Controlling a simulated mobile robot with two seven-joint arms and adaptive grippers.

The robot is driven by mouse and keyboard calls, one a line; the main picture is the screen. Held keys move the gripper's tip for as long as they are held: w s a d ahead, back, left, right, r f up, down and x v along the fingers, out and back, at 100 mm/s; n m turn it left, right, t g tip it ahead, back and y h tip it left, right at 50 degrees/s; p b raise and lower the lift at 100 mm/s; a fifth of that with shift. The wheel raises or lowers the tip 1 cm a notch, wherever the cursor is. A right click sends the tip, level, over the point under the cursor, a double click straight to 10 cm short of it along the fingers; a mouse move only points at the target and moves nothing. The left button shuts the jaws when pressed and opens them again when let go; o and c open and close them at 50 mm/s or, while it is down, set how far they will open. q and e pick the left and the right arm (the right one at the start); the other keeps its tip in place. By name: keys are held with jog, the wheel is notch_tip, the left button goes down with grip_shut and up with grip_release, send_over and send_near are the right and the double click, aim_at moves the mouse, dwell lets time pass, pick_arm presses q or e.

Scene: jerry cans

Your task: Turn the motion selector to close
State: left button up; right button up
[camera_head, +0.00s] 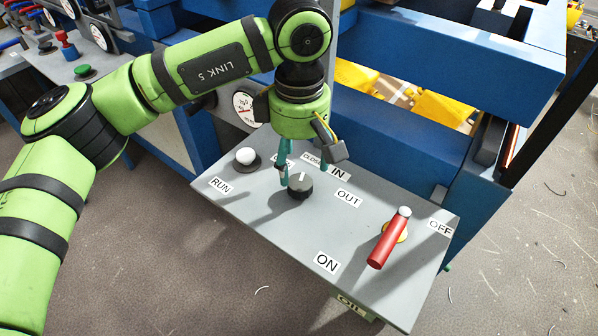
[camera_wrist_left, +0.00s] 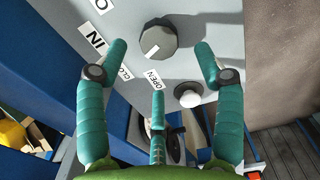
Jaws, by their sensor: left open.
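The OPEN label (camera_wrist_left: 153,80) is beside CLOSE. My left gripper (camera_head: 303,178) has its teal fingers spread open over the knob. In the wrist view the fingers (camera_wrist_left: 160,52) are around the knob, visibly apart from it. My right gripper is not in view.
A white push button (camera_head: 246,156) is left of the knob, by the RUN label. A red lever (camera_head: 388,240) stands at the panel's right, between ON and OFF. IN and OUT labels are near the knob. Blue machine frame (camera_head: 400,145) rises behind the panel.

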aim_at(299, 182)
pick_arm(q)
notch_tip(299, 182, up, 7)
dwell(0.3)
jog(key=shift+s+f, duration=0.1)
